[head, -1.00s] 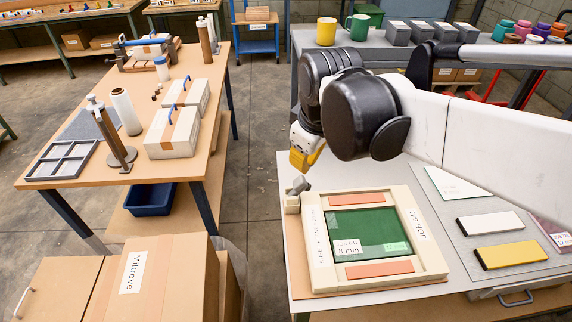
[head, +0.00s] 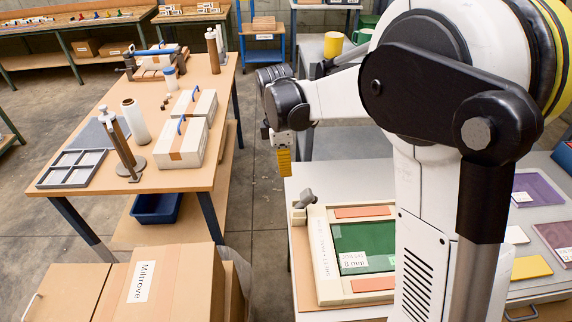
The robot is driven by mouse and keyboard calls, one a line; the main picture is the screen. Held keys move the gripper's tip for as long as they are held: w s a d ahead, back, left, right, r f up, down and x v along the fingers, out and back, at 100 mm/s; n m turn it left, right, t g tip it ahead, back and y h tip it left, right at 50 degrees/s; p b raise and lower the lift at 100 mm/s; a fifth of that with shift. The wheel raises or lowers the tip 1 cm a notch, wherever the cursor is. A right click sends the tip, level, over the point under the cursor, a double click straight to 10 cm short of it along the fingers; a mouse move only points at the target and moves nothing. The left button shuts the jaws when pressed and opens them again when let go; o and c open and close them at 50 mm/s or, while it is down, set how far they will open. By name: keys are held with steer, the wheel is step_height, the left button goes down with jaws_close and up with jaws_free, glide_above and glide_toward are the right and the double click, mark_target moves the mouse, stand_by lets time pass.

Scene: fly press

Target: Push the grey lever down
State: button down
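The grey lever (head: 306,198) is a short stub at the far left corner of a cream frame (head: 318,255) on the right-hand table. It tilts up, away from the frame's corner block. My gripper (head: 284,164) has yellow fingers pointing down. In the picture it is above and a little left of the lever, with a visible gap between them. Whether the fingers are apart or together is too small to tell. My arm hides the right part of the frame and its green panel (head: 362,240).
Orange strips lie along the frame's far and near edges. A yellow block (head: 531,267) and a purple sheet (head: 537,190) lie at the table's right. A wooden bench (head: 90,215) with white boxes stands to the left. Floor shows between the tables.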

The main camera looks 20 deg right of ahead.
mark_target(304, 191)
steer(key=f, duration=0.2)
steer(key=d+f+b, duration=0.1)
steer(key=f, duration=0.2)
steer(key=d+f+b, duration=0.1)
steer(key=f, duration=0.1)
steer(key=shift+s+d+f, duration=0.15)
steer(key=shift+s+d, duration=0.1)
steer(key=shift+s+d+f+b, duration=0.1)
steer(key=shift+d+f+b, duration=0.25)
steer(key=shift+d, duration=0.15)
steer(key=shift+s+d+y, duration=0.15)
steer(key=shift+d+y, duration=0.5)
steer(key=shift+y, duration=0.25)
steer(key=shift+d+f+t+y, duration=0.1)
steer(key=shift+d+t+y, duration=0.2)
steer(key=shift+d+y, duration=0.15)
steer(key=d+y+b, duration=0.1)
steer(key=d+f+y, duration=0.1)
steer(key=y, duration=0.1)
steer(key=d+t+y+b, duration=0.1)
steer(key=shift+s+f+y+b, duration=0.25)
steer(key=shift+s+b, duration=0.1)
steer(key=shift+s+d+f+b, duration=0.1)
steer(key=shift+d+f+b, duration=0.25)
steer(key=shift+d+f, duration=0.2)
